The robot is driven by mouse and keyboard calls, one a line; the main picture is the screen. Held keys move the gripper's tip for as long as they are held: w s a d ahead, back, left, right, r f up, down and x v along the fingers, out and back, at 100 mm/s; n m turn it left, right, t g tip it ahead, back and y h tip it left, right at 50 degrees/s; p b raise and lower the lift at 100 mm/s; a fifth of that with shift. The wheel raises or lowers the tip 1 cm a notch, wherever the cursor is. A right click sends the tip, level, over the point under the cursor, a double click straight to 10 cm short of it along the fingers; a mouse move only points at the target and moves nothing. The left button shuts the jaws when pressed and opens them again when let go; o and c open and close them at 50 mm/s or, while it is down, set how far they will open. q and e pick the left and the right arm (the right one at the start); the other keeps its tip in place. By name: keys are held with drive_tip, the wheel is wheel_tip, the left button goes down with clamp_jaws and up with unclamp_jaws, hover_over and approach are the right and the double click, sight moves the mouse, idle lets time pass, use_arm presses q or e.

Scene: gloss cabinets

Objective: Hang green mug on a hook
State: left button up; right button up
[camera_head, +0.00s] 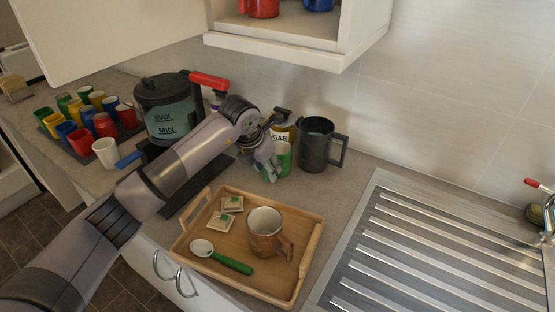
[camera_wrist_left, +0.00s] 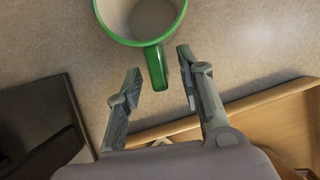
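The green mug (camera_head: 284,158) stands on the counter behind the wooden tray, partly hidden by my left gripper in the head view. In the left wrist view the green mug (camera_wrist_left: 142,20) shows its green rim, pale inside and a green handle pointing toward the gripper. My left gripper (camera_head: 270,170) is at the mug. Its fingers (camera_wrist_left: 160,72) are open, one on each side of the handle's end, with gaps between them and the handle. No hook shows in either view. My right gripper is not in view.
A wooden tray (camera_head: 190,243) holds a brown mug (camera_head: 268,233), a spoon (camera_head: 222,258) and two packets. A dark pitcher (camera_head: 316,147) and sugar jar (camera_head: 283,129) stand close behind the mug. A kettle (camera_head: 166,110) is left. An open cabinet (camera_head: 275,42) hangs above; a metal drainboard (camera_head: 430,250) lies right.

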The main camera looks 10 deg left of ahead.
use_arm(q)
drive_tip(key=shift+f, duration=0.15)
clamp_jaws()
idle(0.4)
idle(0.4)
